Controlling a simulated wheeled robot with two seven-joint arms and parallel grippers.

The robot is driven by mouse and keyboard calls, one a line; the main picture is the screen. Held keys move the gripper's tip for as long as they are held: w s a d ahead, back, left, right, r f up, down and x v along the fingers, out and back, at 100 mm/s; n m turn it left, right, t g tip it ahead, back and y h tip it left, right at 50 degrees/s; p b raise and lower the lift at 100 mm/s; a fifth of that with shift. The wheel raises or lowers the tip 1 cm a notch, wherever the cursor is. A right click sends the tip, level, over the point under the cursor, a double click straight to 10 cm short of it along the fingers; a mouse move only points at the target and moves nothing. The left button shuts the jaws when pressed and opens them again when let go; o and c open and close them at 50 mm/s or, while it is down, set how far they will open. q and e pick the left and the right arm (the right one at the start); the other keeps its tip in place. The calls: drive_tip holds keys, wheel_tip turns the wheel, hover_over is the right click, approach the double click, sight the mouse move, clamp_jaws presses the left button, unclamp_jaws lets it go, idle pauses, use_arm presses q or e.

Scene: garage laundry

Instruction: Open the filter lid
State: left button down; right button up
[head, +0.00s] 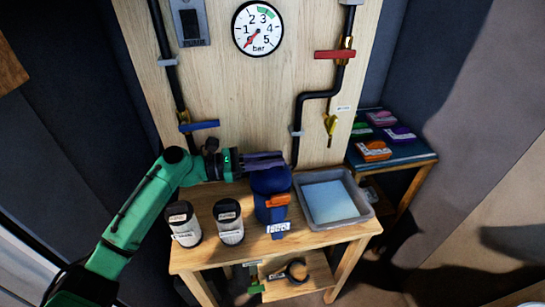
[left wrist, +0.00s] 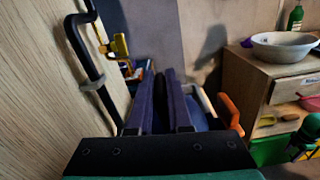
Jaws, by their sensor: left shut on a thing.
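The blue filter housing (head: 270,211) stands upright on the wooden bench, with its blue lid (head: 271,180) on top and an orange latch (head: 279,200) on its front. The latch also shows in the left wrist view (left wrist: 230,113). My left gripper (head: 283,160) reaches in from the left, its purple fingers level at the top of the filter. In the left wrist view the fingers (left wrist: 161,98) are close together with a narrow dark strip between them. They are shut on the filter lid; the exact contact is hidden. My right gripper is not in view.
Two dark-capped canisters (head: 230,221) (head: 184,223) stand left of the filter. A grey tray (head: 358,208) with pale contents is right of it. Behind rises a wooden panel with a gauge (head: 257,28), black pipes, a red valve handle (head: 335,54) and a blue one (head: 199,126).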

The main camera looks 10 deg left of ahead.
use_arm(q)
drive_tip(key=w+r+n+p, duration=0.1)
drive_tip(key=p, duration=0.1)
drive_tip(key=w+r+n+p, duration=0.1)
drive_tip(key=p, duration=0.1)
drive_tip(key=shift+w+a+r+n, duration=0.1)
drive_tip(key=shift+a+n, duration=0.25)
drive_tip(key=shift+n, duration=0.05)
drive_tip(key=shift+w+a+r+n+p, duration=0.1)
drive_tip(key=shift+w+a+n+p, duration=0.1)
drive_tip(key=shift+w+n+p, duration=0.45)
drive_tip(key=shift+w+a+n+p, duration=0.25)
drive_tip(key=shift+w+n+p, duration=0.2)
drive_tip(key=shift+w+n, duration=0.4)
drive_tip(key=shift+s, duration=0.15)
